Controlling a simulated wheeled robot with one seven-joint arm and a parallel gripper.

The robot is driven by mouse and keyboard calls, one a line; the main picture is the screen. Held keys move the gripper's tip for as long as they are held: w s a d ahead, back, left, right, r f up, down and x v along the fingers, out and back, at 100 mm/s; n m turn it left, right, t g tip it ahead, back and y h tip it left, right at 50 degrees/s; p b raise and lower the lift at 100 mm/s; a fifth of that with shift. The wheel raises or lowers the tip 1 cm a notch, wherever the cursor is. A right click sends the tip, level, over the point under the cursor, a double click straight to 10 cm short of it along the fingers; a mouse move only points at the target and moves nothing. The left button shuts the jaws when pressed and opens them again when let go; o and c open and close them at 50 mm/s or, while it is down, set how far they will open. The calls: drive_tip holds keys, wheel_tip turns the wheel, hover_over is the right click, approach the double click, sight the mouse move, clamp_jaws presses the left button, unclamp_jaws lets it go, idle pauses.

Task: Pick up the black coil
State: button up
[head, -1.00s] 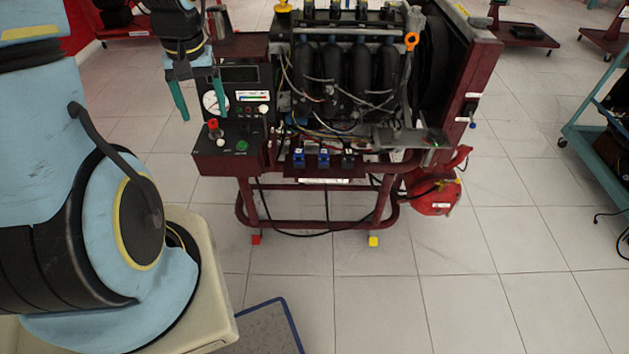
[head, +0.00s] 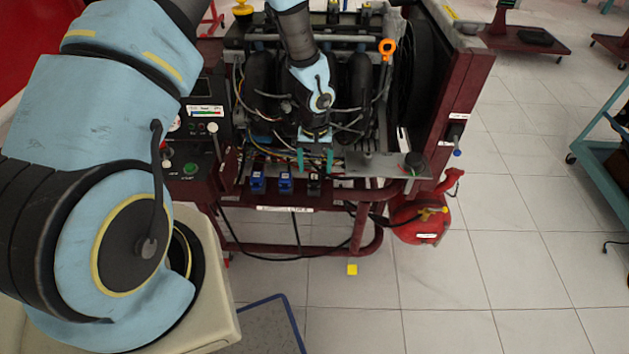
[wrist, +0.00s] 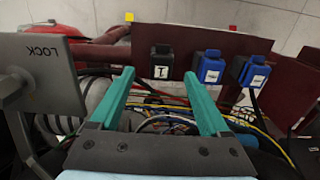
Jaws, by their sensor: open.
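The black coil (head: 314,184) stands at the right end of a short row on the dark red shelf at the engine's front. In the wrist view the black coil (wrist: 162,62), with a white label, is just beyond the fingertips, roughly centred between them. My gripper (head: 315,161) has its two teal fingers spread and empty, above and behind the coil in the head view. The fingers also show in the wrist view (wrist: 158,74), apart from the coil. Two blue coils (head: 285,182) (head: 257,183) stand to the left of the black one in the head view.
Wires and hoses run under my fingers. A grey plate marked LOCK (wrist: 38,75) stands close on the left in the wrist view. A red round tank (head: 415,220) sits low at the trainer's right.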

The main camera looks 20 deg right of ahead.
sight(314, 179)
drive_tip(key=shift+w+f+p, duration=0.15)
drive_tip(key=shift+f+p, duration=0.35)
drive_tip(key=shift+f, duration=0.9)
drive_tip(key=shift+w+f+p, duration=0.1)
drive_tip(key=shift+f+p, duration=0.4)
drive_tip(key=shift+f, duration=0.9)
clamp_jaws()
